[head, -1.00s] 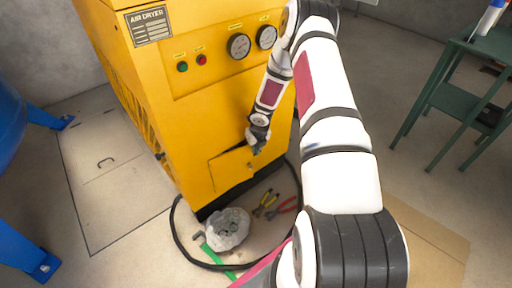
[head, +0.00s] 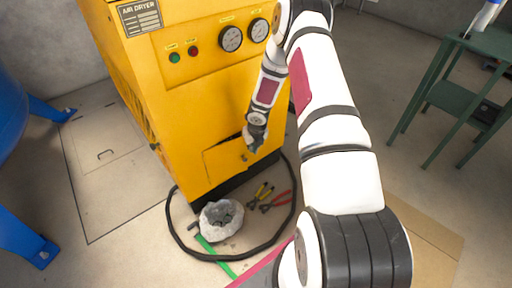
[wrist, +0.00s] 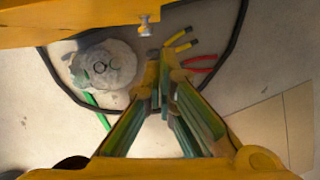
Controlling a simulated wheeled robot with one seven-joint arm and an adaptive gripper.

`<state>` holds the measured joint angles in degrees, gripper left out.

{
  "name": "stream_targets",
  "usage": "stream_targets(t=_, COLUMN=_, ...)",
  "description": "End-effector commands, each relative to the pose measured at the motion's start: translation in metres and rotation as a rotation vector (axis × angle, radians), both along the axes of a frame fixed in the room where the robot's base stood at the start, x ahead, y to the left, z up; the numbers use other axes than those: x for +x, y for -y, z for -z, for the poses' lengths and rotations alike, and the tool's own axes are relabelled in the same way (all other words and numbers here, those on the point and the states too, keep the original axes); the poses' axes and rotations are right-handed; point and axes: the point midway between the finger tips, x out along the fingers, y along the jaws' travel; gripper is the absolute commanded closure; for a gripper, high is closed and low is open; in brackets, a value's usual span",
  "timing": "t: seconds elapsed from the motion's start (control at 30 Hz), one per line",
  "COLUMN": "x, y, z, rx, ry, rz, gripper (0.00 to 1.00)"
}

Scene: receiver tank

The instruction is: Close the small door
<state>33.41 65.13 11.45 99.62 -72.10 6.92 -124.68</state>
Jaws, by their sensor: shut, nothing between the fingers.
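The small door (head: 224,160) is a yellow panel low on the front of the yellow air dryer (head: 185,100). A dark line runs along its top and left edges; it looks slightly ajar, but the gap is hard to judge. A small knob (head: 243,157) sits near its right side; the knob (wrist: 145,26) also shows at the top of the wrist view. My gripper (head: 252,145) is shut and empty. It is in front of the dryer by the door's upper right corner and hides that part. In the wrist view the fingertips (wrist: 158,62) are just below the knob, apart from it in the picture.
On the floor below are a grey lump (head: 221,219), a black hose loop (head: 178,233), yellow-handled pliers (head: 262,193), red-handled pliers (head: 277,200) and a green strip (head: 218,256). A blue tank (head: 8,105) stands at the left, a green table (head: 490,42) at the right.

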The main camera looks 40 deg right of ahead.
Motion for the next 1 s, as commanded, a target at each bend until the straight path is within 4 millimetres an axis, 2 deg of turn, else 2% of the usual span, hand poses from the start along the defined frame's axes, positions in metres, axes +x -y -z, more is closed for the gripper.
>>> stream_targets(t=0.03, x=-0.001, y=0.001, z=-0.01, rx=-0.001, ry=0.002, rz=0.001, gripper=1.0)
stream_targets(t=0.27, x=-0.008, y=0.0, z=-0.037, rx=-0.001, ry=0.002, rz=0.002, gripper=1.0)
stream_targets(t=0.6, x=-0.021, y=-0.002, z=-0.086, rx=-0.001, ry=0.002, rz=0.003, gripper=1.0)
stream_targets(t=0.83, x=-0.024, y=-0.003, z=-0.095, rx=0.008, ry=0.003, rz=0.036, gripper=1.0)
stream_targets(t=1.0, x=-0.028, y=-0.006, z=-0.089, rx=0.074, ry=0.019, rz=0.279, gripper=1.0)
